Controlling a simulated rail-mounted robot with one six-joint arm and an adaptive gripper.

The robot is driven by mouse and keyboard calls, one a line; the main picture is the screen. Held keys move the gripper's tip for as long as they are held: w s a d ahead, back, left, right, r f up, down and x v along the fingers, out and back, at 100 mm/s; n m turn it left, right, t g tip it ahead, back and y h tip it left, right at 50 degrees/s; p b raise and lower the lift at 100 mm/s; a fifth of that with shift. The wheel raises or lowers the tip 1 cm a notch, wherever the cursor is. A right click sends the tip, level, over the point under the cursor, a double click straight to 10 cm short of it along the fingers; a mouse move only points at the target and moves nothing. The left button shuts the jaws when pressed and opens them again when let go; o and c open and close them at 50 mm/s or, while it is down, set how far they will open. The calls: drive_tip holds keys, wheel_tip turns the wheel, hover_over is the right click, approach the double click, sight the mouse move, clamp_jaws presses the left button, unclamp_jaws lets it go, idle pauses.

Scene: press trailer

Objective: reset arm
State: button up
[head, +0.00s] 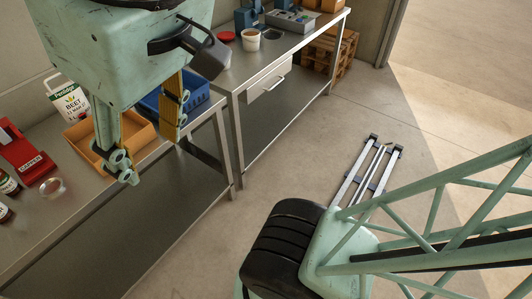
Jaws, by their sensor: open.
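My gripper (150,152) hangs at the upper left in the head view, below its mint-green housing. Its two yellow and green fingers point down and stand apart, with nothing visible between them. In the picture the fingers overlap an orange tray (84,143) and a blue bin (199,103) on the near steel bench (88,198). The gap between fingertips and bench cannot be judged from this one view. The housing hides part of the bench and the wall behind.
A red capper (27,152), a white carton (70,103), dark bottles (8,184) and a clear ring (52,187) stand on the near bench. The far bench (262,71) holds a white tub (250,40) and a grey device (291,20). Pallets (331,55) stand behind.

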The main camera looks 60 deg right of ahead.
drive_tip(key=shift+s+f+b, duration=0.1)
drive_tip(key=shift+f+b, duration=0.8)
drive_tip(key=shift+f, duration=0.4)
